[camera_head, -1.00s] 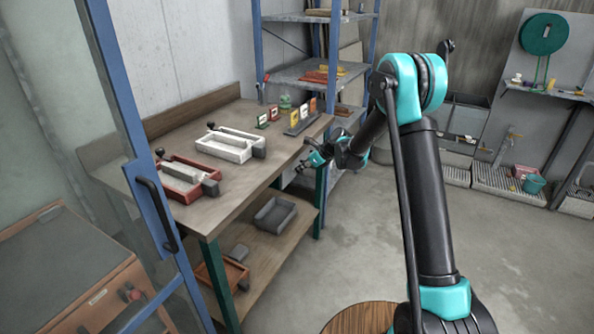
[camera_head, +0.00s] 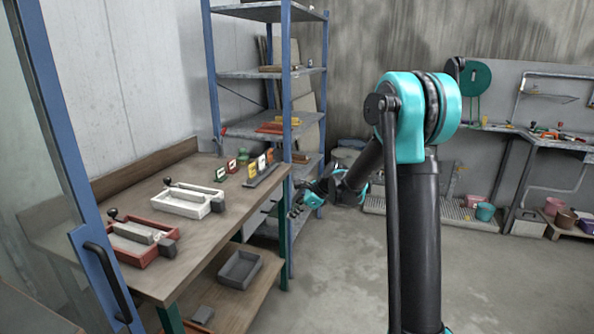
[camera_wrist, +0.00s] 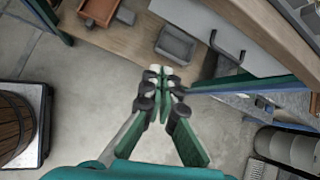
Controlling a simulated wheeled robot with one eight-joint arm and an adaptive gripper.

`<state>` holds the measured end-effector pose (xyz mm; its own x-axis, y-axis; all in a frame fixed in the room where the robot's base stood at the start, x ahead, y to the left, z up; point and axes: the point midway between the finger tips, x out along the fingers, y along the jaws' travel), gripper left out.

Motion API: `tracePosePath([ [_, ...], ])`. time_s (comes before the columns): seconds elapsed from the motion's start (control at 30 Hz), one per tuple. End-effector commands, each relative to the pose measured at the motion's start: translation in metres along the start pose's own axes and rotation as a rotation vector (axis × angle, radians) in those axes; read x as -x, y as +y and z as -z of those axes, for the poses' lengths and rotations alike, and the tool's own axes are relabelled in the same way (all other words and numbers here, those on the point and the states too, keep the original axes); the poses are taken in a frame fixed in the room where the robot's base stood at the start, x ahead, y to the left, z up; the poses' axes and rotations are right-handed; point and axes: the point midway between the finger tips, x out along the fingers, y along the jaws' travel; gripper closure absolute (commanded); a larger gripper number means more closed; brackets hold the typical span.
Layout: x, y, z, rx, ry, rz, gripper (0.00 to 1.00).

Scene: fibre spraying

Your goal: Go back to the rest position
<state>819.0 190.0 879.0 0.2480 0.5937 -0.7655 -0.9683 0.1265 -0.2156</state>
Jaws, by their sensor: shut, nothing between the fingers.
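My gripper (camera_head: 296,209) is at the end of my folded arm, just off the right front corner of the workbench (camera_head: 180,243). It also shows in the wrist view (camera_wrist: 162,73), with its fingers together and nothing between them. A red-framed box (camera_head: 137,244) and a white box (camera_head: 190,203) stand on the bench top, each with a grey block and a dark knob. Small coloured tags (camera_head: 262,161) stand in a row near the back right of the bench.
A blue-framed door (camera_head: 97,265) is close on the left. A grey bin (camera_head: 240,269) sits on the bench's lower shelf. A blue shelf rack (camera_head: 289,100) stands behind the bench. In the wrist view a wooden barrel (camera_wrist: 12,127) stands at left. Open floor lies right of the bench.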

Motion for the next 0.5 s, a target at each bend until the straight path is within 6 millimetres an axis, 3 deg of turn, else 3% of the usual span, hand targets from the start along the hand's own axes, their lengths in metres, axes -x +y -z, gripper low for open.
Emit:
tracePosePath([
  [0.03,0.017,0.015,0.009,0.085,0.033,0.009,1.0],
  [0.2,0.062,0.063,0.043,0.406,0.152,0.013,1.0],
  [0.5,0.127,0.159,0.108,0.961,0.364,-0.079,1.0],
])
